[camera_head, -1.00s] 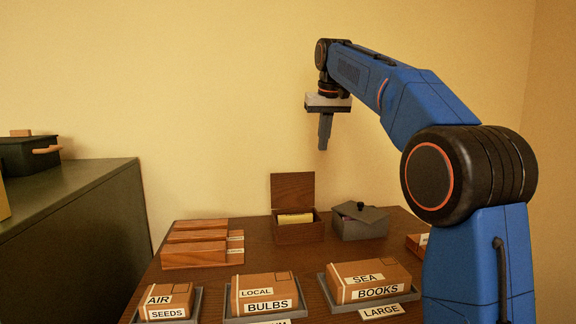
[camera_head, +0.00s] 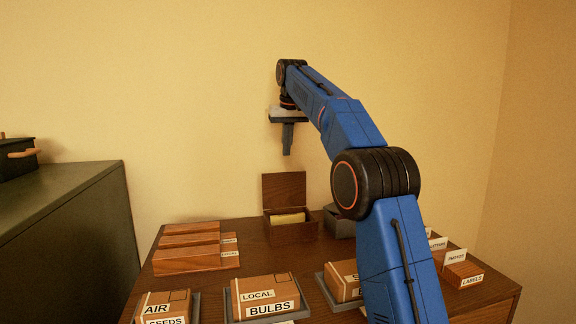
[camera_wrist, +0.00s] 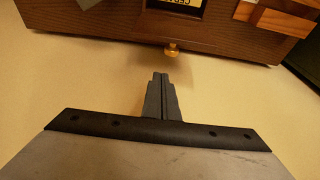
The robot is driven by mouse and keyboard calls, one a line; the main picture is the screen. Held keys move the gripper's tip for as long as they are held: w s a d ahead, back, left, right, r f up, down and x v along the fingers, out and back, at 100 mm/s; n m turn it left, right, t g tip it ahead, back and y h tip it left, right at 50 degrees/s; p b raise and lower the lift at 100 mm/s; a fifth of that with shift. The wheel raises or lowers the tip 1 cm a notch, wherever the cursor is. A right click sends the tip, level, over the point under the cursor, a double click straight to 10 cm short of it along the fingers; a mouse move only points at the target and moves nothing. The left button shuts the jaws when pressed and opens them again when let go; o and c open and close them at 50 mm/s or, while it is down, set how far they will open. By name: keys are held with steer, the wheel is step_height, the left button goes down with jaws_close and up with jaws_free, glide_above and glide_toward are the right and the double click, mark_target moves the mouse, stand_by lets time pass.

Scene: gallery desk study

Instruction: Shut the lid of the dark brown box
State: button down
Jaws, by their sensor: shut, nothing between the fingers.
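The dark brown box (camera_head: 291,229) stands at the back of the desk. Its lid (camera_head: 284,188) is open and stands upright at the back, and a yellowish thing (camera_head: 288,218) shows inside. My gripper (camera_head: 287,153) points down above the lid, with a gap between its fingertips and the lid's top edge. In the wrist view, the closed, empty fingers (camera_wrist: 160,76) point toward a small brass knob (camera_wrist: 171,49), apart from it. The knob seems to be on the lid. The box is cut off at the top of that view.
Beside the box is a grey box (camera_head: 339,222), partly hidden by my arm. Long wooden boxes (camera_head: 190,258) lie to the left. Labelled cartons (camera_head: 265,293) in trays stand in front. A dark green cabinet (camera_head: 70,220) is at left, and the wall (camera_head: 200,100) is behind.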

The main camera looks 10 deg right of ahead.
step_height(320, 180, down, 6)
steer(key=s, duration=0.2)
steer(key=shift+s+r, duration=0.2)
stand_by(0.3)
steer(key=shift+s, duration=0.15)
